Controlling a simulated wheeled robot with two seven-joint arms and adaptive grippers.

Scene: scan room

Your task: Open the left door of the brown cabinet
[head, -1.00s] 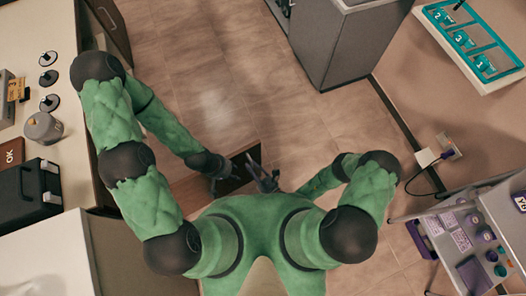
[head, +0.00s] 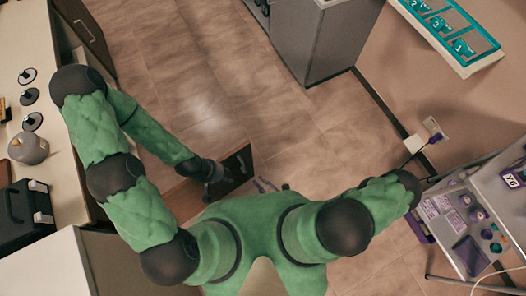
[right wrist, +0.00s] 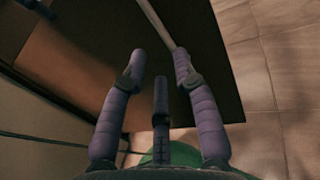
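In the head view a brown panel (head: 183,200) juts out from the counter side at lower left, ending in a dark face (head: 238,166) with a small handle. It looks like the cabinet door standing away from the cabinet, partly hidden by my left arm. My left gripper (head: 214,174) is beside this panel; its fingers are too small and dark to read.
A counter (head: 62,165) with a grey pot (head: 29,148) and a black case (head: 26,207) runs along the left. A grey cabinet (head: 318,40) stands at the top. A device cart (head: 470,225) is at right. Tiled floor (head: 200,70) in the middle is clear.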

